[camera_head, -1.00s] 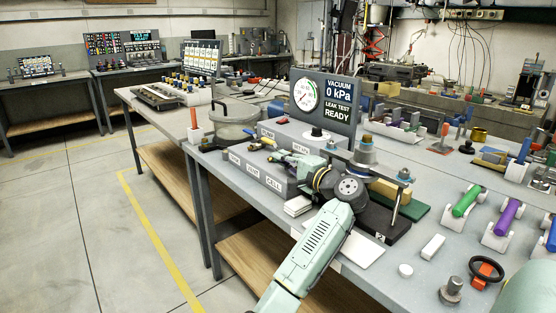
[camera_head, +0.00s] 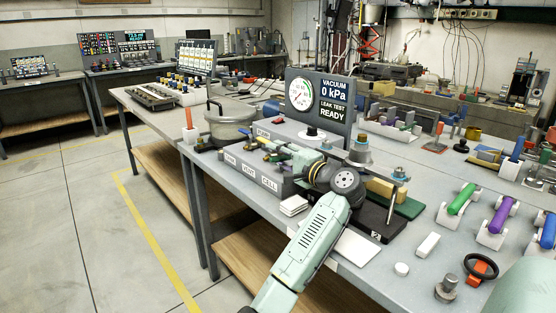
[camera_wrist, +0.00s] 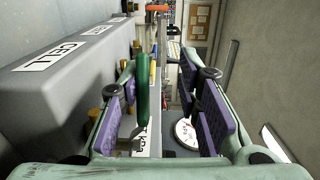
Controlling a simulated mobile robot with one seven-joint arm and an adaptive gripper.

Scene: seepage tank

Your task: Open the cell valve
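The grey valve block (camera_head: 232,163) stands on the bench with several labels on its front, the right one reading CELL (camera_head: 269,184). The CELL label also shows at left in the wrist view (camera_wrist: 62,56). A green lever handle (camera_wrist: 142,82) stands up between my gripper's fingers, close to the left finger; I cannot tell whether they touch. My gripper (camera_wrist: 167,100) is open, with purple pads on both fingers. In the head view my gripper (camera_head: 280,150) is above the block, and my wrist hides the block's right end and the valve there.
A vacuum gauge panel (camera_head: 339,104) reading 0 kPa and LEAK TEST READY stands behind the block. A pot (camera_head: 231,126) stands to the left. A black-based fixture with posts (camera_head: 375,220) lies close on the right. White plates (camera_head: 294,205) lie in front.

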